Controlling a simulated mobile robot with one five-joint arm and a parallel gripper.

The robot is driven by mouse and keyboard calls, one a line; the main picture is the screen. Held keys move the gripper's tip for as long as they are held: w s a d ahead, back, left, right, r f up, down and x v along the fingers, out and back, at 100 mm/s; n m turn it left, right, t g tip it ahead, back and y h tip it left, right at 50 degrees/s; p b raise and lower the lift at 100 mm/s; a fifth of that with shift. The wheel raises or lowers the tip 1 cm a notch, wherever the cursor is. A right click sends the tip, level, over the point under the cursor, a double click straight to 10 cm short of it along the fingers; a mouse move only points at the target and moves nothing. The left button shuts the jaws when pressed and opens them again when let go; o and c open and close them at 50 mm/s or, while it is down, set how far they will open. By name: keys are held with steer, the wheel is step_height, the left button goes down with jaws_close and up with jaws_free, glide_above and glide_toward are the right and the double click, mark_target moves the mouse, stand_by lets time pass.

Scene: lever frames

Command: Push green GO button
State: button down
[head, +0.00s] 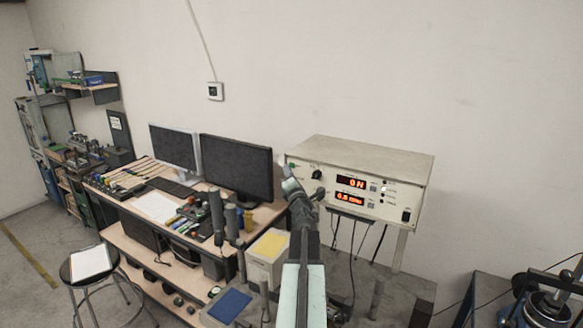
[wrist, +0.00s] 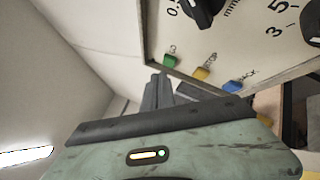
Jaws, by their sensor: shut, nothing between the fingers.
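The control box (head: 375,155) is cream with red lit displays. In the wrist view, its panel (wrist: 225,40) carries a small green button (wrist: 170,61) with a partly readable label above it. A yellow button (wrist: 201,74) and a blue button (wrist: 233,86) sit in a row to its right. My gripper (wrist: 160,78) is shut and empty, its tips just below the green button in the picture. I cannot tell whether they touch it. In the head view my gripper (head: 285,166) is at the left end of the box front, hiding part of it.
Black dials (wrist: 205,10) sit above the buttons. A desk with two monitors (head: 236,168) stands left of the box, with a stool (head: 88,262) in front. Cables hang below the box.

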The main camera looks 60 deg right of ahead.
steer(key=shift+d, duration=0.1)
stand_by(0.3)
steer(key=shift+d, duration=0.35)
steer(key=shift+d, duration=0.35)
stand_by(0.6)
steer(key=shift+a, duration=0.8)
steer(key=a, duration=0.5)
stand_by(0.3)
stand_by(1.1)
